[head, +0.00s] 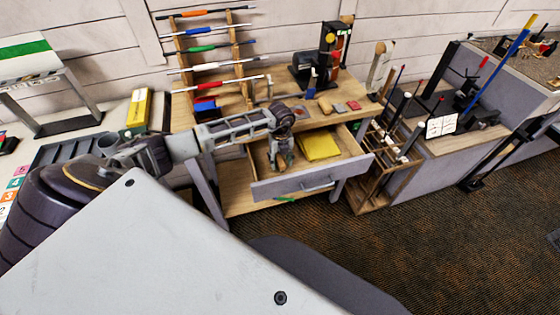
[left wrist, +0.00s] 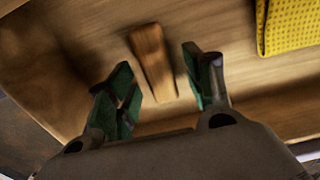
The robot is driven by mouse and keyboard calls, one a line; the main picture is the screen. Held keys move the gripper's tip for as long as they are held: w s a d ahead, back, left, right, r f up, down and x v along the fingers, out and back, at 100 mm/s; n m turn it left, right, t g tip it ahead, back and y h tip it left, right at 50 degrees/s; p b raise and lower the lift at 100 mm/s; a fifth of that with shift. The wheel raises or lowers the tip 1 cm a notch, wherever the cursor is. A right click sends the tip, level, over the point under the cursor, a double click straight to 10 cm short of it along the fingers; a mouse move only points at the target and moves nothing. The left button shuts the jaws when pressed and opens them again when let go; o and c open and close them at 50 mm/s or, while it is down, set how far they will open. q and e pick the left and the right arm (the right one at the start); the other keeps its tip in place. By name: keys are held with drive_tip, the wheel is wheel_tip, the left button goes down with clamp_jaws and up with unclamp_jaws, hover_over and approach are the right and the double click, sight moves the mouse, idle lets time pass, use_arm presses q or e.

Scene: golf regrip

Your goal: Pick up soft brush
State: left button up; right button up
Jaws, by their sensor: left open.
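A wooden piece (left wrist: 153,60), which looks like the soft brush's handle, lies on the drawer floor in the left wrist view. I cannot make out bristles. My left gripper (left wrist: 158,72) is open, with its green-padded fingers on either side of the wooden piece and a gap on both sides. In the head view my left gripper (head: 281,160) reaches down into the open drawer (head: 310,185) and hides most of what is under it. My right gripper is not in view.
A folded yellow cloth (head: 318,146) lies in the drawer right of the gripper. The drawer's front panel and side walls surround the gripper. The bench top (head: 235,107) above holds small blocks and a black machine (head: 322,65). A wooden club rack (head: 385,170) stands to the right.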

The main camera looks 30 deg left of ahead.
sight(281, 161)
use_arm(q)
drive_tip(key=shift+f, duration=0.7)
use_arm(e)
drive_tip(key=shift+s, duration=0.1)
use_arm(q)
drive_tip(key=shift+c, duration=0.2)
clamp_jaws()
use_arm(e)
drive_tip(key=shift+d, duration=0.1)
use_arm(q)
wheel_tip(281, 161, up, 9)
drive_tip(key=shift+r+b, duration=0.15)
drive_tip(key=shift+b, duration=0.3)
drive_tip(key=shift+r, duration=0.35)
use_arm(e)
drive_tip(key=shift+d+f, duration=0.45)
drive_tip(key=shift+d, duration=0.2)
